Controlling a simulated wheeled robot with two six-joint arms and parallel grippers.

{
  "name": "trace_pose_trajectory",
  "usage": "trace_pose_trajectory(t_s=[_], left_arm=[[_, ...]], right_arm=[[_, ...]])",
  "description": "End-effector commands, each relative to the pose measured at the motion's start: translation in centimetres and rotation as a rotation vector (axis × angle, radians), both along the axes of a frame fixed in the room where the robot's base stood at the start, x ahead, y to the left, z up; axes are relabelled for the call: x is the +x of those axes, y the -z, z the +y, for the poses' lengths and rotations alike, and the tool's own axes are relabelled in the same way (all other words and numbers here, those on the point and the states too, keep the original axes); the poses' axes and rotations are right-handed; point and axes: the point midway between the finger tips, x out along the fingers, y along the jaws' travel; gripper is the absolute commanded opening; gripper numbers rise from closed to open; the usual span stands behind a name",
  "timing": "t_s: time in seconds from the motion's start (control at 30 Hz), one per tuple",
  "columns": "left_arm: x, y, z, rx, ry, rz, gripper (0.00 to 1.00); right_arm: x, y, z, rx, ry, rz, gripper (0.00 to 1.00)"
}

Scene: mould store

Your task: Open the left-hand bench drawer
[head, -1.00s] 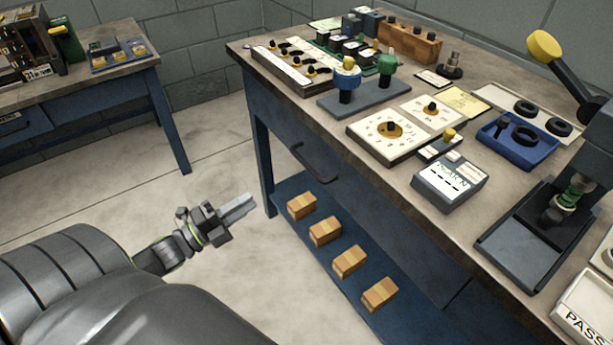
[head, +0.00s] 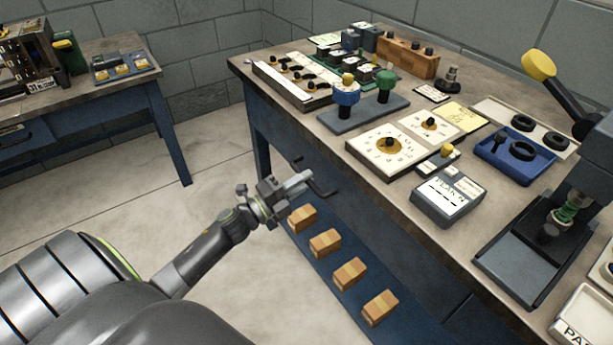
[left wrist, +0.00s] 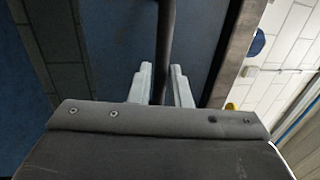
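The left-hand bench drawer (head: 345,200) is in the bench's front, below the worktop, and looks flush with it. Its dark bar handle (head: 322,190) stands out from the front. My left gripper (head: 302,180) is at this handle, with its fingertips overlapping it in the head view. In the left wrist view the handle (left wrist: 163,50) runs between the two pale fingers of my left gripper (left wrist: 160,85). The fingers stand apart on either side of the bar, with a slim gap visible on the right. My right gripper is not in view.
The worktop (head: 330,128) above carries gauges, a blue tray (head: 515,160) and a press (head: 565,220). Several wooden blocks (head: 325,243) sit on the low blue shelf under the drawer. Another bench (head: 150,90) stands at the left. The floor between is clear.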

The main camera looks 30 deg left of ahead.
Motion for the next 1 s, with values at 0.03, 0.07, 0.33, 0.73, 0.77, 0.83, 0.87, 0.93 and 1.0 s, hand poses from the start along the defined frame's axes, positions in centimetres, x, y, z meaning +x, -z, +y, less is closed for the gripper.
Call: trace_pose_trajectory(t_s=[0.03,0.07,0.33,0.73,0.77,0.83,0.87,0.93,1.0], left_arm=[[0.46,-0.21,-0.17,0.001,0.0,-0.001,0.17],[0.64,-0.21,-0.24,0.0,0.0,0.0,0.17],[1.19,-0.21,-0.51,0.0,0.0,0.001,0.17],[1.14,-0.19,-0.48,0.0,0.0,0.001,0.0],[1.14,-0.19,-0.47,0.0,0.0,0.001,0.0],[1.13,-0.18,-0.47,0.0,0.0,0.001,0.0],[1.13,-0.18,-0.47,0.0,0.0,0.001,0.0],[1.13,-0.18,-0.47,0.0,0.0,0.001,0.0],[1.12,-0.17,-0.46,0.001,0.0,0.002,0.0]], right_arm=[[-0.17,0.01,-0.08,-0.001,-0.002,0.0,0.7],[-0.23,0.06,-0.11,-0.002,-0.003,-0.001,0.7],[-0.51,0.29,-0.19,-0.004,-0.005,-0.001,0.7],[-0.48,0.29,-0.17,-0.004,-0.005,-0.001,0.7],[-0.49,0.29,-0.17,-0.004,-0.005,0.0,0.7],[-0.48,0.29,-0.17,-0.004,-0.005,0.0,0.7],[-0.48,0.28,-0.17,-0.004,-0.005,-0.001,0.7],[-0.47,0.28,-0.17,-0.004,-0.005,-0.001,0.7],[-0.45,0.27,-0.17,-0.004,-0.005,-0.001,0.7]])
